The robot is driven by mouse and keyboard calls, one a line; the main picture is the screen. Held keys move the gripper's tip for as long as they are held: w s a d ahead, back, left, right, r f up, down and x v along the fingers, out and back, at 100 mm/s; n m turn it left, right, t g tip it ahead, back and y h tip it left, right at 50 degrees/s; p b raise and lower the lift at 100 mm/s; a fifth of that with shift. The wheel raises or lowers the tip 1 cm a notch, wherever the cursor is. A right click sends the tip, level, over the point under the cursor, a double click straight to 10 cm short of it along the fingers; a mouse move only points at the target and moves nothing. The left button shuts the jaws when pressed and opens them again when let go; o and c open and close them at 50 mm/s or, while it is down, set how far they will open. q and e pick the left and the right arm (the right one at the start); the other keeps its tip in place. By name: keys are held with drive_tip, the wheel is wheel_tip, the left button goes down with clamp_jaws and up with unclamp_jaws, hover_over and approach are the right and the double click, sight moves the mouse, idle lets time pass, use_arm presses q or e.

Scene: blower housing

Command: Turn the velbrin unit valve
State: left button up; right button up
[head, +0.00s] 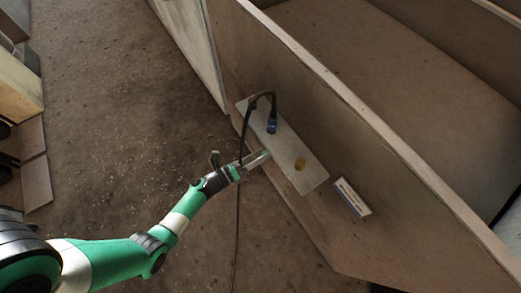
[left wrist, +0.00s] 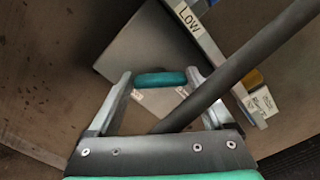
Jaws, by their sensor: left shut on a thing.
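My left gripper (head: 259,158) reaches the left edge of a pale metal plate (head: 287,151) fixed to a wooden panel. In the left wrist view its two fingers (left wrist: 161,79) are shut on a teal bar-shaped handle (left wrist: 160,79), which spans between the fingertips. I take this handle to be the valve's. It lies in front of a grey box-like body (left wrist: 140,45) with small pale labels below the handle. In the head view the handle is mostly hidden under the plate's edge. My right gripper is not in view.
A strip marked "LOW" (left wrist: 190,20) and a thick dark cable (left wrist: 235,70) cross the wrist view. A white label (head: 352,197) is on the panel.

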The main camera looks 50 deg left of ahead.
use_arm(q)
drive_tip(key=n+p, duration=0.1)
drive_tip(key=n, duration=0.2)
drive_tip(key=shift+a, duration=0.1)
drive_tip(key=shift+f+n+p, duration=0.15)
drive_tip(key=shift+n+p, duration=0.4)
drive_tip(key=shift+n, duration=0.75)
drive_tip(key=o, duration=1.1)
drive_tip(key=shift+w, duration=0.1)
drive_tip(key=shift+o, duration=0.2)
